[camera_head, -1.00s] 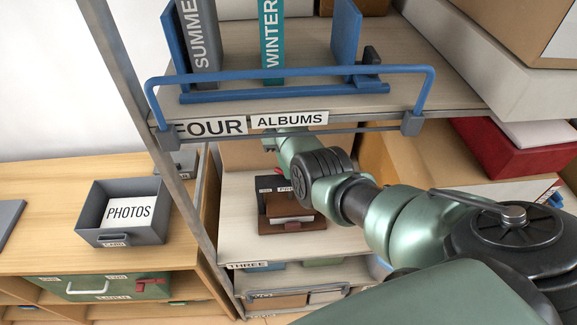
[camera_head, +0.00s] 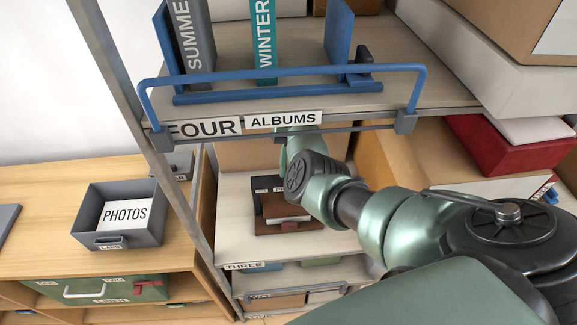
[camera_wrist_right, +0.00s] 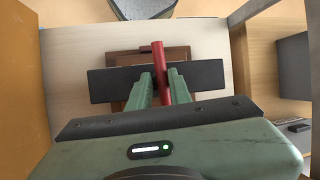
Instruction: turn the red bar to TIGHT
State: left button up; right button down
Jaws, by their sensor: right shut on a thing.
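The red bar (camera_wrist_right: 158,60) shows in the right wrist view, standing nearly upright in the picture with its top leaning slightly left. My right gripper (camera_wrist_right: 160,82) is shut on it, a green finger on each side. Behind it lie a dark crosspiece (camera_wrist_right: 105,85) and a brown wooden frame (camera_wrist_right: 180,54). In the head view the brown and dark piece (camera_head: 268,205) sits on the shelf labelled THREE, with small labels too small to read. The bar and my right fingertips are hidden there behind my right arm and the upper shelf. My left gripper is not in view.
The shelf labelled FOUR (camera_head: 300,105), with a blue rail (camera_head: 285,72), lies above my right wrist. A metal upright (camera_head: 130,110) stands left. A grey PHOTOS tray (camera_head: 150,240) sits on a wooden cabinet. Boxes (camera_head: 515,140) crowd the right.

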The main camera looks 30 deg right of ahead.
jog(key=m, duration=0.2)
jog(key=m+t+y, duration=0.1)
jog(key=shift+s+a+f+m, duration=0.25)
jog(key=shift+s+m, duration=0.05)
jog(key=shift+s, duration=0.05)
jog(key=m+t, duration=0.1)
jog(key=m, duration=0.2)
jog(key=shift+s+m+t, duration=0.1)
jog(key=shift+m+t, duration=0.2)
jog(key=shift+t, duration=0.1)
jog(key=m+t, duration=0.2)
jog(key=m, duration=0.2)
jog(key=shift+s+a+r+m, duration=0.1)
jog(key=shift+m, duration=0.2)
jog(key=shift+r+m+t+h, duration=0.1)
jog(key=shift+m+t+h, duration=0.45)
jog(key=shift+m, duration=1.15)
jog(key=shift+t, duration=0.25)
jog(key=shift+r, duration=0.1)
jog(key=c, duration=1.5)
grip_release()
jog(key=shift+o, duration=0.5)
jog(key=shift+w, duration=0.2)
